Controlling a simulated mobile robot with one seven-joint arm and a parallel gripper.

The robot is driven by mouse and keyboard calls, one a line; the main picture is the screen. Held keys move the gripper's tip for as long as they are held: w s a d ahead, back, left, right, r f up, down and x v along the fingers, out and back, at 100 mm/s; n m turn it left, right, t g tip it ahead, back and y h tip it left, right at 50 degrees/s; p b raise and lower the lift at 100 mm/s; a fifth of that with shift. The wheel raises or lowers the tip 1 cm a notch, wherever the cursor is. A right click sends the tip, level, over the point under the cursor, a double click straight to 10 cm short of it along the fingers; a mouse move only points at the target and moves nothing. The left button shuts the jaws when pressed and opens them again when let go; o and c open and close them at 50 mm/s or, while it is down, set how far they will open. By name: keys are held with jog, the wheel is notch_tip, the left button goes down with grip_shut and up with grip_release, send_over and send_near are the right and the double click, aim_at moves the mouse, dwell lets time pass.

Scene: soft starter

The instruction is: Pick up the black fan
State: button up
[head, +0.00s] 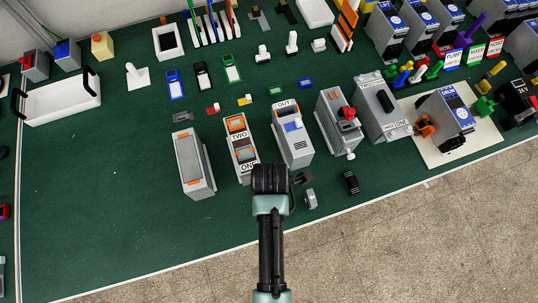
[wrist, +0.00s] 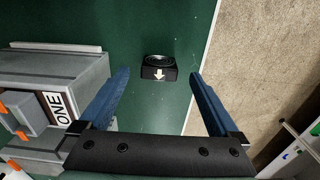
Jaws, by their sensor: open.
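The black fan (wrist: 159,70) is a small dark block with a round top and a white arrow on its near side. It lies on the green table, close to the table's front edge. In the head view it appears as a small black block (head: 351,183) right of my gripper (head: 303,188). In the wrist view, my gripper (wrist: 160,77) is open, with its two blue fingers spread wide. The fan shows in the gap between them, farther off, and neither finger appears to touch it. Nothing is held.
Grey module ONE/TWO (head: 241,147) and grey module OUT (head: 292,134) stand behind my gripper; the ONE label is close to the left finger in the wrist view. Another grey module (head: 340,124) stands behind the fan. The floor (head: 430,240) lies beyond the front edge.

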jog(key=shift+a+f, duration=0.1)
jog(key=shift+f, duration=1.7)
jog(key=c, duration=1.4)
